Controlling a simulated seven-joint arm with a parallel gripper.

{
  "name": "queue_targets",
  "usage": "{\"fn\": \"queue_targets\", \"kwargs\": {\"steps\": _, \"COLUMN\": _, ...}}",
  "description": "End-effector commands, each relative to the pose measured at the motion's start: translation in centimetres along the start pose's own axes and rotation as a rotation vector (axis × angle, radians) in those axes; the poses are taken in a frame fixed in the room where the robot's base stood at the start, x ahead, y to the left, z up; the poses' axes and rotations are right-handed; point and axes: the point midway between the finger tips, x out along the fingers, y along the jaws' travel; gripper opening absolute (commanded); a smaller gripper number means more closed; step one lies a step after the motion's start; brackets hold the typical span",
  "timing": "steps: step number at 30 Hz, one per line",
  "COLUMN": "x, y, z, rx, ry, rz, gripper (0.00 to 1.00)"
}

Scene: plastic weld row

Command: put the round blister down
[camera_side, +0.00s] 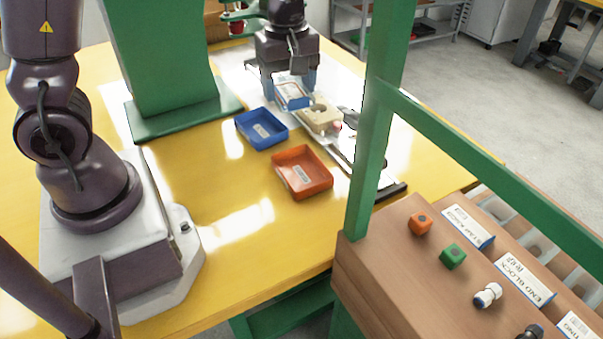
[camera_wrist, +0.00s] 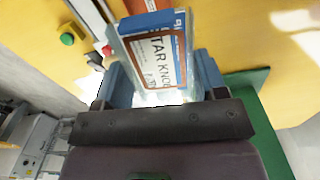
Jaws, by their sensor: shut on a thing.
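My gripper (camera_side: 290,84) has blue fingers and is shut on the round blister (camera_side: 292,98), a clear pack with a blue-and-orange-edged white label. It is over the far part of the yellow table, just left of a beige block (camera_side: 322,116). In the wrist view the blister (camera_wrist: 158,60) sits between the fingers of my gripper (camera_wrist: 164,82), and its label reads "TAR KNO", partly cut off. I cannot tell whether its lower edge touches the surface below.
A blue tray (camera_side: 254,137) and an orange tray (camera_side: 304,191) stand nearer on the table. A green column (camera_side: 160,60) rises at left. A green frame post (camera_side: 372,150) stands at right, by a wooden rack (camera_side: 390,275) with small parts.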

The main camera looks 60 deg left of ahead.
Motion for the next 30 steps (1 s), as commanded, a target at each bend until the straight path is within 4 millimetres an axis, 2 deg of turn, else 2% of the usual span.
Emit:
{"fn": "queue_targets", "kwargs": {"steps": 1, "x": 0.5, "y": -1.9, "z": 0.8, "rx": -0.003, "ry": -0.002, "rz": -0.001, "gripper": 0.50}}
{"fn": "queue_targets", "kwargs": {"steps": 3, "x": 1.3, "y": -4.1, "z": 1.6, "rx": -0.013, "ry": -0.002, "rz": -0.002, "gripper": 0.50}}
{"fn": "queue_targets", "kwargs": {"steps": 7, "x": 2.7, "y": -7.7, "z": 2.7, "rx": -0.036, "ry": -0.002, "rz": -0.002, "gripper": 0.50}}
{"fn": "queue_targets", "kwargs": {"steps": 12, "x": 4.1, "y": -10.4, "z": 3.1, "rx": -0.068, "ry": -0.001, "rz": -0.003, "gripper": 0.50}}
{"fn": "queue_targets", "kwargs": {"steps": 16, "x": 4.8, "y": -11.3, "z": 3.3, "rx": -0.083, "ry": -0.001, "rz": -0.003, "gripper": 0.50}}
{"fn": "queue_targets", "kwargs": {"steps": 20, "x": 5.2, "y": -10.3, "z": 3.0, "rx": -0.099, "ry": 0.001, "rz": -0.003, "gripper": 0.50}}
{"fn": "queue_targets", "kwargs": {"steps": 23, "x": 5.9, "y": -8.9, "z": 2.6, "rx": -0.104, "ry": 0.000, "rz": -0.006, "gripper": 0.50}}
{"fn": "queue_targets", "kwargs": {"steps": 30, "x": 8.4, "y": -3.5, "z": 1.1, "rx": -0.102, "ry": 0.000, "rz": -0.006, "gripper": 0.50}}
